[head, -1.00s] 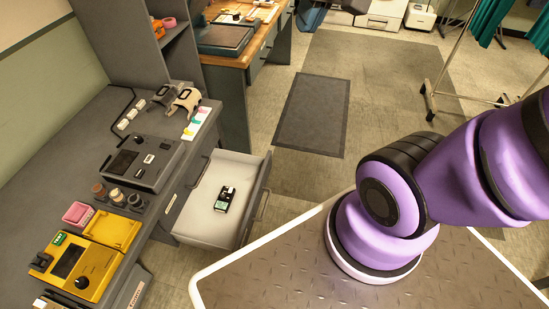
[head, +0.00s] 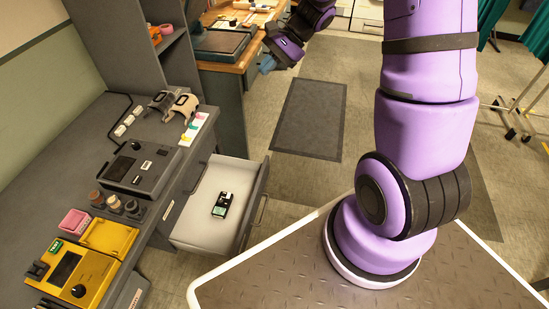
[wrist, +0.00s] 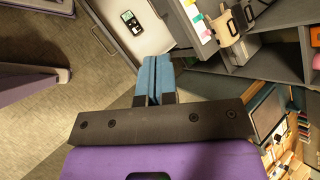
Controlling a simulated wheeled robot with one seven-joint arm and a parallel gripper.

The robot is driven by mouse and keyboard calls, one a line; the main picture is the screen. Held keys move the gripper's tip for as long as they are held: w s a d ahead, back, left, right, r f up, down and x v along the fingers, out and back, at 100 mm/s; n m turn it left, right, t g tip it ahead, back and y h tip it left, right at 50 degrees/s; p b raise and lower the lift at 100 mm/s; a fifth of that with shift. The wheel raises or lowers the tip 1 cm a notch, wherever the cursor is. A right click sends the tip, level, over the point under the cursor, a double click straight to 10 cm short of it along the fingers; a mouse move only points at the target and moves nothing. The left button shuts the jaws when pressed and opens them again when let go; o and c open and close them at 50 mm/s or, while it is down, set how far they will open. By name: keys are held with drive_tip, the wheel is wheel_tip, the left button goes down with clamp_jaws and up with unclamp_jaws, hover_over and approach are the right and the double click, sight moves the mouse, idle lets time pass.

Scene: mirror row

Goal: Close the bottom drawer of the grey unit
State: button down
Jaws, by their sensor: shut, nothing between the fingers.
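The grey unit (head: 190,185) stands at the left under the worktop. One of its drawers (head: 187,232) is pulled out, with a white inside and a grey front (head: 255,205) with a bar handle. A small black and green device (head: 222,204) lies in it. I cannot tell from these views which level this drawer is. My gripper (head: 267,65) is shut and empty, in the air beyond the drawer near the wooden desk. In the wrist view its blue fingers (wrist: 154,80) are together, with the open drawer (wrist: 125,38) beyond them.
The worktop holds a yellow instrument (head: 75,272), a grey device (head: 140,165) and a pink box (head: 75,222). A wooden desk (head: 238,60) stands behind. A dark mat (head: 310,118) lies on clear floor right of the drawer.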

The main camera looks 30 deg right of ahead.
drive_tip(key=w+d+f+m+t, duration=0.2)
drive_tip(key=d+f+m, duration=0.2)
drive_tip(key=f, duration=0.7)
drive_tip(key=w+d+f+m+t, duration=0.15)
drive_tip(key=d+f+m, duration=0.25)
drive_tip(key=f, duration=0.7)
drive_tip(key=s+d+f+m+t+h, duration=0.1)
drive_tip(key=s+d+f+m, duration=0.2)
drive_tip(key=f, duration=0.6)
drive_tip(key=s+d+f+m+h, duration=0.1)
drive_tip(key=s+d+f+m, duration=0.15)
drive_tip(key=f, duration=0.75)
drive_tip(key=w+a+f, duration=0.6)
drive_tip(key=w+a, duration=0.1)
drive_tip(key=w, duration=0.1)
drive_tip(key=shift+w+a+m, duration=0.15)
drive_tip(key=shift+w+m, duration=0.05)
drive_tip(key=shift+m, duration=0.25)
drive_tip(key=shift+w+a+f, duration=0.1)
drive_tip(key=w+a, duration=1.3)
drive_tip(key=shift+w+a, duration=0.3)
drive_tip(key=shift+a, duration=0.05)
